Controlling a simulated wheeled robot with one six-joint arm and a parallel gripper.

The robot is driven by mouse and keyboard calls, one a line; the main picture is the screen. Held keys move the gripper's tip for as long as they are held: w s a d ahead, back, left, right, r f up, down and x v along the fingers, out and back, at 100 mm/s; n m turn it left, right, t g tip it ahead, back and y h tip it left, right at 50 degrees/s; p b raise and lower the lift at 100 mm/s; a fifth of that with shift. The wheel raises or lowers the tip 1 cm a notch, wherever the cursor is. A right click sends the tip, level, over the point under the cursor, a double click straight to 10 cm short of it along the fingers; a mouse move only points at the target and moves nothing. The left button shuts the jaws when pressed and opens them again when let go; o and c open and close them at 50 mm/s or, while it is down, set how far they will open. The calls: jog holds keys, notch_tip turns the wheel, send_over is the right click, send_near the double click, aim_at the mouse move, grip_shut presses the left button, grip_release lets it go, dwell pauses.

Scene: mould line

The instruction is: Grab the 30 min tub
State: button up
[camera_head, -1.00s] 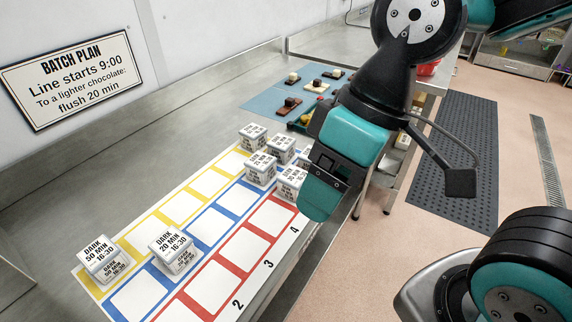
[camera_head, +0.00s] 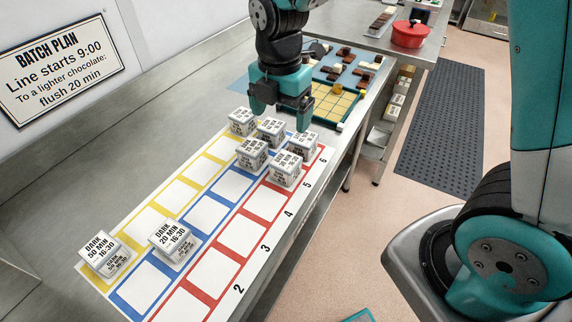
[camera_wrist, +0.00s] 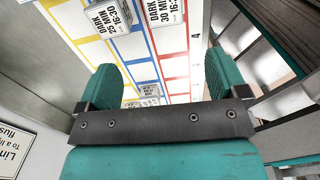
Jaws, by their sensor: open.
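The 30 min tub is a white cube (camera_head: 285,168) with black print, on the red column near row 5 in the head view, the nearest of a cluster of similar tubs. It shows cut off at the top of the wrist view (camera_wrist: 165,13), its label reading DARK 30 MIN. My gripper (camera_head: 281,114) is open and empty, pointing down above the far end of the cluster, apart from the 30 min tub. Its two teal fingers (camera_wrist: 160,80) stand wide apart in the wrist view.
Beside it are a 25 min tub (camera_head: 252,153) and another red-column tub (camera_head: 302,146). Two more tubs (camera_head: 242,121) (camera_head: 270,131) stand behind. The 20 min (camera_head: 174,243) and 50 min (camera_head: 104,254) tubs are nearer. A red pot (camera_head: 410,34) stands farther back.

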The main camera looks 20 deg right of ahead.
aim_at(286, 160)
notch_tip(286, 160, down, 9)
jog(key=shift+f+p, duration=0.2)
jog(key=shift+p, duration=0.4)
jog(key=f, duration=0.2)
jog(key=d+f+p, duration=0.1)
jog(key=f, duration=0.1)
jog(key=shift+s+f+p, duration=0.1)
jog(key=shift+f+p, duration=0.15)
jog(key=shift+p, duration=0.05)
jog(key=shift+f, duration=0.5)
jog(key=c, duration=1.1)
